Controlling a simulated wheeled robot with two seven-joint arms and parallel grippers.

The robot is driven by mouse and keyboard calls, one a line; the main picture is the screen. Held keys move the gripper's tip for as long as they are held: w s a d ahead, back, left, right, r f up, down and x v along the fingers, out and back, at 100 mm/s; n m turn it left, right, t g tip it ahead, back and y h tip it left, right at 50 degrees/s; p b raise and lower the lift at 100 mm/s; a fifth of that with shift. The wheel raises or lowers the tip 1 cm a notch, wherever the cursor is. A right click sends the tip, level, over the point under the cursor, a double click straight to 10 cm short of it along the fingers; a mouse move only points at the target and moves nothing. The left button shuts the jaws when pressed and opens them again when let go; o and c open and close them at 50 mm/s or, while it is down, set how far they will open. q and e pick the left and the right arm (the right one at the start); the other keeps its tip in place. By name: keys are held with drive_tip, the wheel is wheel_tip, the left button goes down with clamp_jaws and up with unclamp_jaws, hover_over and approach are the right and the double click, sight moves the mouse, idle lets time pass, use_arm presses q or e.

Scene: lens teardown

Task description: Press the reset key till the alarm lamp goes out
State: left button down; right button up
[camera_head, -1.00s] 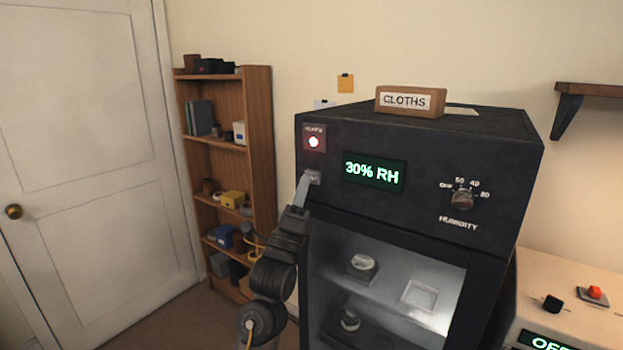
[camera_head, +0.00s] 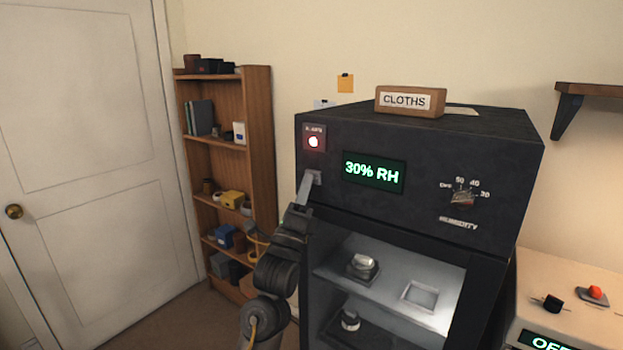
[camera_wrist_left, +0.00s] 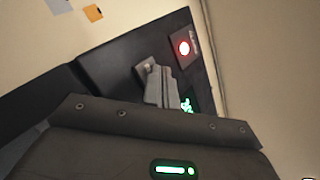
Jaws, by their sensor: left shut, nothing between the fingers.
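The alarm lamp (camera_head: 313,142) glows red on the upper left of the dark cabinet's front; it is also lit in the left wrist view (camera_wrist_left: 184,48). The grey reset key (camera_head: 316,177) sits below the lamp, partly hidden by my gripper; it also shows in the left wrist view (camera_wrist_left: 145,68). My left gripper (camera_head: 307,180) is shut and empty, its fingertips at the key. I cannot tell whether they touch it or whether the key is pushed in. My right gripper is not in view.
The cabinet (camera_head: 420,140) has a green 30% RH display (camera_head: 373,172) and a humidity knob (camera_head: 463,198). A CLOTHS box (camera_head: 410,101) stands on top. A wooden shelf unit (camera_head: 258,130) is left behind my arm. A beige device (camera_head: 575,280) stands at right.

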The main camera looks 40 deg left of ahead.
use_arm(q)
drive_tip(key=shift+w, duration=0.15)
idle(0.4)
drive_tip(key=shift+s, duration=0.85)
drive_tip(key=shift+s, duration=0.1)
drive_tip(key=s+p, duration=0.1)
drive_tip(key=s, duration=0.3)
drive_tip(key=shift+s+d, duration=0.1)
drive_tip(key=shift+s, duration=0.3)
